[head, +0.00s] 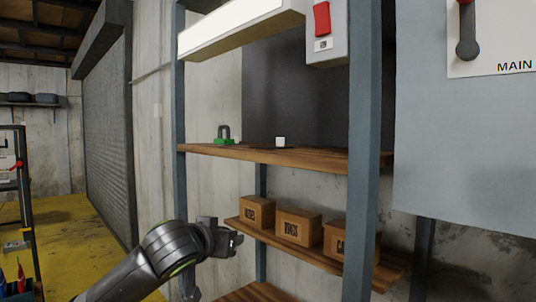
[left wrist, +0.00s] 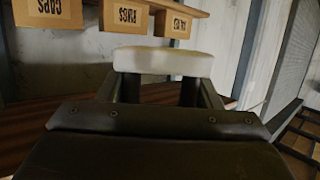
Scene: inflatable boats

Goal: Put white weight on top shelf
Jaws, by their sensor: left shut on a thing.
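My left gripper (head: 232,238) is in front of the left end of the lower wooden shelf, below the level of the upper shelf. In the left wrist view it is shut on the white weight (left wrist: 163,62), a pale rounded slab held across the fingertips (left wrist: 160,88). The weight cannot be made out in the head view. The top shelf (head: 330,158) is a brown board with a green-based object with a dark grey handle (head: 223,136) at its left and a small white block (head: 280,141) near its middle. My right gripper is not in view.
Cardboard boxes (head: 297,228) stand in a row on the lower shelf (head: 262,236); they also show in the left wrist view (left wrist: 124,17). Blue-grey posts (head: 362,150) frame the rack. A light bar (head: 235,28) hangs above. The top shelf has bare board between its objects.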

